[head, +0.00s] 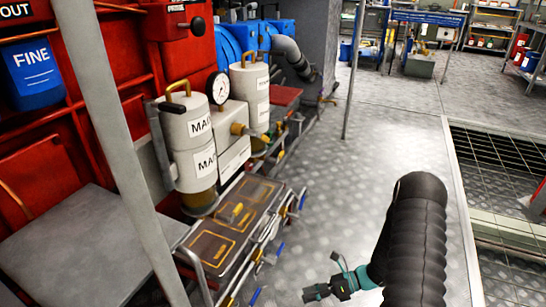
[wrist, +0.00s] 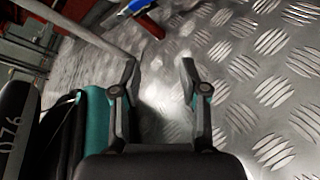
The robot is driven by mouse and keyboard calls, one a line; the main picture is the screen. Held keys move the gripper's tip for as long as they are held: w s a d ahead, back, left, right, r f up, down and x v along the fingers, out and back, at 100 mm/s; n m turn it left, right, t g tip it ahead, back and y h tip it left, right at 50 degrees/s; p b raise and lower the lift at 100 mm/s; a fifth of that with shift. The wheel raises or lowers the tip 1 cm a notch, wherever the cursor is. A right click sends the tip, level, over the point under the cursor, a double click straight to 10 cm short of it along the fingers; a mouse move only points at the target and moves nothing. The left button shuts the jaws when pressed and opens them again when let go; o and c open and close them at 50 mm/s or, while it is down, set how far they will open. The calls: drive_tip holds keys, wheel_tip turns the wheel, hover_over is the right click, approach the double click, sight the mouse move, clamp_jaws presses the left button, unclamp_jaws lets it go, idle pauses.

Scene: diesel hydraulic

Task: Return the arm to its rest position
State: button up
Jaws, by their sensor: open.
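My gripper (head: 314,292) is at the bottom centre of the head view, at the end of my black-sleeved arm. It points left, above the metal floor and right of the pipes and valves. In the wrist view, its two fingers (wrist: 158,64) stand apart with bare diamond-plate floor (wrist: 235,60) showing between and beyond them. Nothing is held. Part of my arm hides the floor at the lower right of the head view.
White filter canisters (head: 198,130) and a pressure gauge (head: 219,88) stand by the red machine (head: 120,50). A grey post (head: 110,130) rises at left. Valves with blue handles (head: 281,248) edge the walkway. Floor grating (head: 490,160) lies right. The central walkway (head: 370,150) is clear.

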drive_tip(key=s+d+r+n+t+h+p, duration=0.1)
drive_tip(key=s+r+n, duration=0.5)
drive_tip(key=r, duration=1)
drive_tip(key=s+d+r+n+t+h+p, duration=0.1)
drive_tip(key=s+r+n+t+h+p, duration=0.2)
drive_tip(key=r, duration=1.4)
drive_tip(key=s+d+r+n+t+h+p, duration=0.2)
drive_tip(key=s+r+n+h, duration=0.6)
drive_tip(key=r+n, duration=0.8)
drive_tip(key=r+t+h+p, duration=0.1)
drive_tip(key=h+p, duration=0.1)
drive_tip(key=shift+s+r+p, duration=0.2)
drive_tip(key=shift+s+p, duration=0.15)
drive_tip(key=shift+s, duration=0.05)
